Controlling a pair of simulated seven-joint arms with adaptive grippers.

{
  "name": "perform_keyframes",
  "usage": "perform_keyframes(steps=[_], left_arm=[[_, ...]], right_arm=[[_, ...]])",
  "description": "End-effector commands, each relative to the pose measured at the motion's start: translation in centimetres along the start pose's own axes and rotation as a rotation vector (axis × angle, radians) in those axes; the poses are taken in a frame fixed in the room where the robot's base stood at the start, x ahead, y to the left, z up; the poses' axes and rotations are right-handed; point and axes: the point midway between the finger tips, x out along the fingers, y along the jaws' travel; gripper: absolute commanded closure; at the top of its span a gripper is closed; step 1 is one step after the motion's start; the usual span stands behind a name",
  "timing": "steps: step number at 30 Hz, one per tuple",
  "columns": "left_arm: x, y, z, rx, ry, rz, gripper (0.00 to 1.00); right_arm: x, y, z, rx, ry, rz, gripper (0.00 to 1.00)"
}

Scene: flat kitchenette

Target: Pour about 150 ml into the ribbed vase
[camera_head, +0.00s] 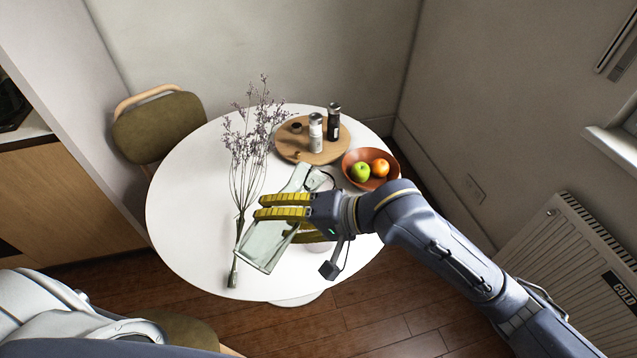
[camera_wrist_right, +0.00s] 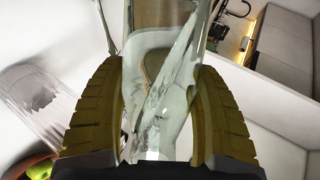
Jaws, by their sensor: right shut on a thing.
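My right gripper (camera_head: 262,207) is shut on a pale green clear glass jug (camera_head: 264,247). The jug is tilted, its broad end toward the lower left and its narrower end toward the upper right. In the right wrist view the jug (camera_wrist_right: 160,110) stands between both yellow fingers (camera_wrist_right: 160,115). A clear vessel with ribbed walls, seemingly the ribbed vase (camera_wrist_right: 38,95), shows left of the fingers there. In the head view a clear rim (camera_head: 320,180) shows behind the gripper; the rest is mostly hidden. I cannot make out any liquid stream. My left gripper is not in view.
A round white table (camera_head: 185,215) carries everything. Dried flowers (camera_head: 245,165) stand in a slim vase (camera_head: 233,273) at left. A wooden tray (camera_head: 285,147) with shakers (camera_head: 316,132) is at the back. An orange bowl (camera_head: 386,183) of fruit sits right. The table's left side is clear.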

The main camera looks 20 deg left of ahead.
Motion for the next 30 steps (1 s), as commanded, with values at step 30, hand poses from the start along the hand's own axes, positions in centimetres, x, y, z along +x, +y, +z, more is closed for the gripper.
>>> perform_keyframes(steps=[30], left_arm=[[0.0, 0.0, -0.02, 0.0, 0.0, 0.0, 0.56]], right_arm=[[-0.62, -0.96, -0.58, 0.072, -0.032, -0.033, 0.82]])
